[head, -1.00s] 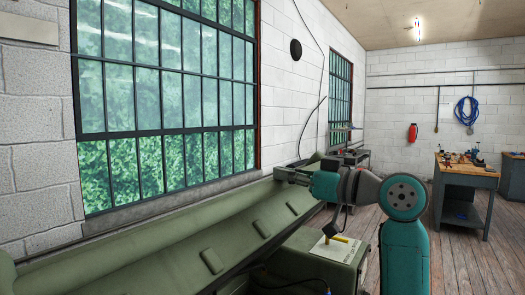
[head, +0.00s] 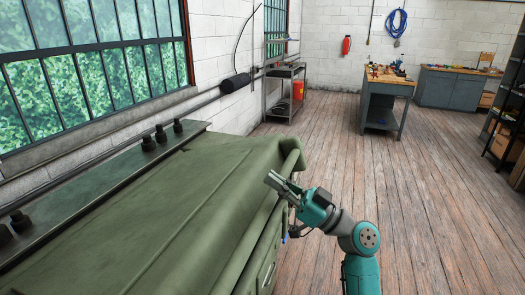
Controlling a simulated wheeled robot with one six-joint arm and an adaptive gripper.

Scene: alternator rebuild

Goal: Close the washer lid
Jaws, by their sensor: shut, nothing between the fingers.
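The green washer lid (head: 185,205) lies low over the green washer cabinet (head: 265,262), with its broad outer face upward. Its rounded right end curls down near the far corner. My gripper (head: 272,182) is at the lid's front right edge, with shut, empty fingers pointing up and left. It looks close to the lid or touching it; I cannot tell which. The washer's inside is hidden under the lid. Whether a gap is left along the lid's front edge cannot be told from this view.
A dark ledge with black knobs (head: 162,134) runs behind the lid, below the window. A metal shelf cart (head: 283,93) stands beyond the washer. A workbench (head: 386,95) stands farther back. The wooden floor (head: 440,200) on the right is clear.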

